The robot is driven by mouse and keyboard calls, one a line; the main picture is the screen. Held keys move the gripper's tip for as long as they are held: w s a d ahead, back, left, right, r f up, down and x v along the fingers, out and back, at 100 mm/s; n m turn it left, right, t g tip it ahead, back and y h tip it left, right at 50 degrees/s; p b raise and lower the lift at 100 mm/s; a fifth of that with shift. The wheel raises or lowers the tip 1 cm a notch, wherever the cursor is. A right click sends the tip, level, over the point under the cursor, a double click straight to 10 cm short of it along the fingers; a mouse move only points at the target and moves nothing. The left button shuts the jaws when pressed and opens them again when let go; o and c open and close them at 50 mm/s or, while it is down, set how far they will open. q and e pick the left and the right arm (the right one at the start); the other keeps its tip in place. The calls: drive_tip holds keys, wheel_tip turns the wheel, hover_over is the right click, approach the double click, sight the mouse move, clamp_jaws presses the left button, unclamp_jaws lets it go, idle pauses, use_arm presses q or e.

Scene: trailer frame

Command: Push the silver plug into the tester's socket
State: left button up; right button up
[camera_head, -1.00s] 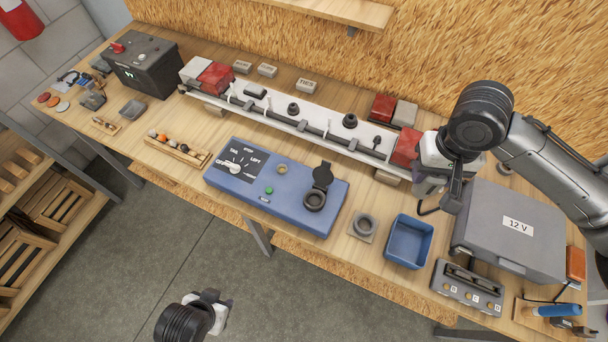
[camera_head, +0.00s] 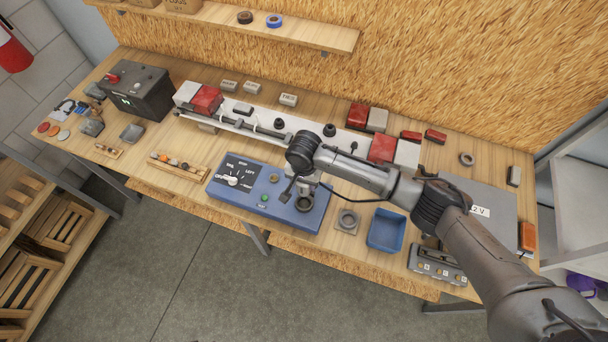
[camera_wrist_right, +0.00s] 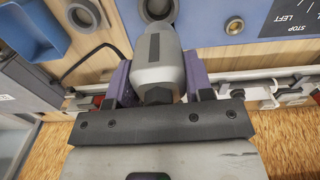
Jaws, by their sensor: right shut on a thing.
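The blue tester (camera_head: 235,196) lies on the bench, with a dial panel at its left end. Its dark round socket (camera_head: 304,204) is at the right end; it also shows at the top edge of the right wrist view (camera_wrist_right: 158,7). My right gripper (camera_wrist_right: 158,75) is shut on the silver plug (camera_wrist_right: 158,50), whose nose points toward the socket. The plug appears just short of the socket in the picture; I cannot tell the gap in depth. In the head view my right wrist largely hides the plug. My left gripper is out of view.
A black cable hangs in a loop right of my right wrist. The bench front is narrow.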

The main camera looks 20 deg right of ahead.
drive_tip(key=shift+s+f, duration=0.2)
drive_tip(key=shift+f, duration=0.5)
wheel_tip(320, 180, down, 4)
drive_tip(key=b, duration=0.5)
drive_tip(key=shift+r+b, duration=0.1)
drive_tip(key=shift+b, duration=0.2)
drive_tip(key=shift+a+f+p, duration=0.1)
drive_tip(key=shift+f+p, duration=0.15)
drive_tip(key=shift+p, duration=0.2)
drive_tip(key=shift+f, duration=0.15)
drive_tip(key=shift+f, duration=0.15)
drive_tip(key=shift+f, duration=0.25)
